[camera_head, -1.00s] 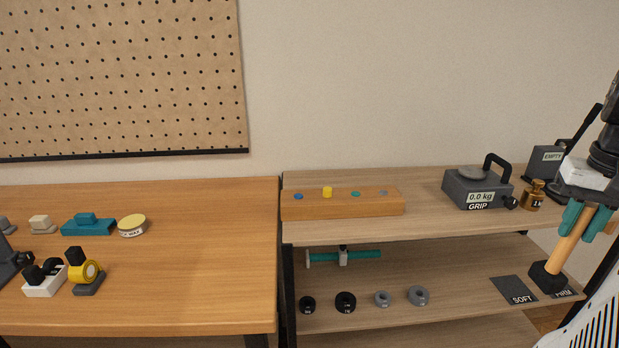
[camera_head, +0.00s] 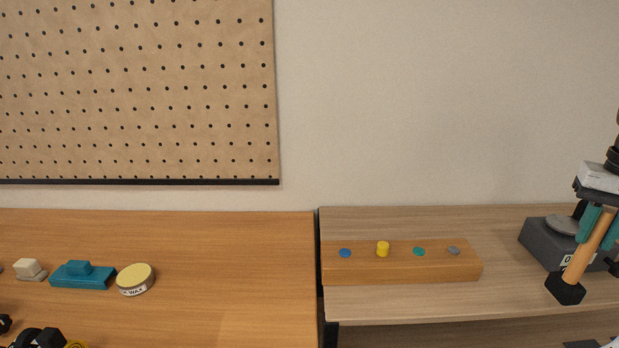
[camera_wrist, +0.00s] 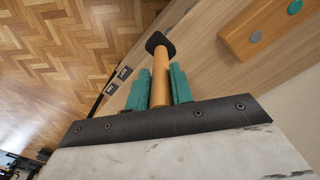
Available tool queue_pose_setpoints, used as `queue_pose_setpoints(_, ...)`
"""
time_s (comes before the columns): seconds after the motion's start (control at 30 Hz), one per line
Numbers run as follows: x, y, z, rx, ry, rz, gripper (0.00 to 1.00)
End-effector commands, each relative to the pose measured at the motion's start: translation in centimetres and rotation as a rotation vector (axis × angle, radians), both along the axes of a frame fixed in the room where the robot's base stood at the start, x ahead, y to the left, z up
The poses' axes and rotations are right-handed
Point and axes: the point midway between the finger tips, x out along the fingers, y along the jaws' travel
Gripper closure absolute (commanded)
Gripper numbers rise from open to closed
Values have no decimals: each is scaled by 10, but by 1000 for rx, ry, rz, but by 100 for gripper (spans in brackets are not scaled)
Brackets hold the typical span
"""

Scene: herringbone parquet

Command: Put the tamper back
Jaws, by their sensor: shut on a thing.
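The tamper (camera_head: 577,263) has a light wooden handle and a black block head. My gripper (camera_head: 598,228) is shut on the handle, with a teal finger on each side. The tamper hangs slightly tilted, head down, in front of the grey scale (camera_head: 539,241) at the right of the head view. In the wrist view, the handle stands out from between the fingers (camera_wrist: 162,86), and the black head (camera_wrist: 160,42) is at its far end. The tamper's upper handle end is hidden by my gripper.
A workbench (camera_head: 230,270) with a wax tin (camera_head: 136,279) is at the left. A pegboard (camera_head: 130,90) hangs above it.

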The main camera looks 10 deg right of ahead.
Motion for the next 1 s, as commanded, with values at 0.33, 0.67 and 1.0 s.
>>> queue_pose_setpoints(0.33,92,-11,-9,0,0,4,100)
queue_pose_setpoints(0.67,116,-16,-17,1,1,-2,100)
queue_pose_setpoints(1.0,115,-16,-46,-1,-1,-3,100)
